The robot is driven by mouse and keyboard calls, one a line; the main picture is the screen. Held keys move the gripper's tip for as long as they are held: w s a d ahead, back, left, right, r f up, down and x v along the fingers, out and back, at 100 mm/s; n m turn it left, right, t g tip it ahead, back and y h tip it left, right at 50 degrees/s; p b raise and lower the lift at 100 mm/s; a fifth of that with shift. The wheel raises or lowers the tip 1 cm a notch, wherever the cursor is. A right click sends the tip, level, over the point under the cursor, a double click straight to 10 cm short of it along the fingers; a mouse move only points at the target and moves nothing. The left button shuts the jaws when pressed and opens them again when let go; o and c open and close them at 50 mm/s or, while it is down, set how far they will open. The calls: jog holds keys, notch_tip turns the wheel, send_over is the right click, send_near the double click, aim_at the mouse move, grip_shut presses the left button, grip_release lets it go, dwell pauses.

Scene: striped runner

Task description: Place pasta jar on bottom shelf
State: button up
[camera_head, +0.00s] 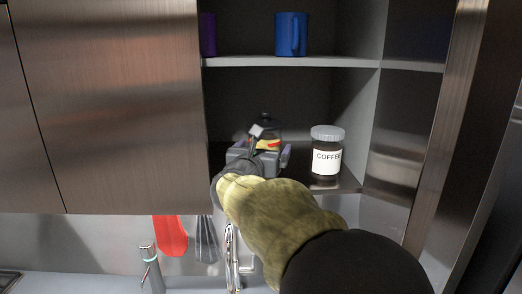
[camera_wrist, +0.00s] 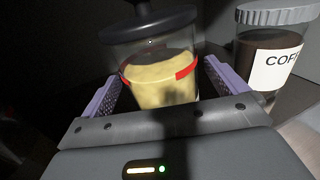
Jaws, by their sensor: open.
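The pasta jar (camera_wrist: 160,75) is a clear jar with a dark lid, a red band and yellow contents. It stands upright on the bottom shelf (camera_head: 345,181) of the open cabinet and also shows in the head view (camera_head: 268,134), partly hidden behind my gripper. My gripper (camera_head: 258,158) reaches into the cabinet at that shelf. In the wrist view its purple fingers (camera_wrist: 155,88) are apart, one on each side of the jar's lower part. I cannot tell whether either finger touches the glass.
A coffee jar (camera_head: 326,152) with a grey lid stands close to the right on the same shelf. The upper shelf (camera_head: 325,62) holds a blue mug (camera_head: 291,34) and a purple mug (camera_head: 208,35). A cabinet door (camera_head: 110,105) is at left. A faucet (camera_head: 150,268) is below.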

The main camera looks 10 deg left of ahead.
jog(key=s+b, duration=0.4)
jog(key=s, duration=0.6)
jog(key=shift+s+a, duration=0.25)
jog(key=shift+s, duration=0.1)
jog(key=shift+b, duration=0.3)
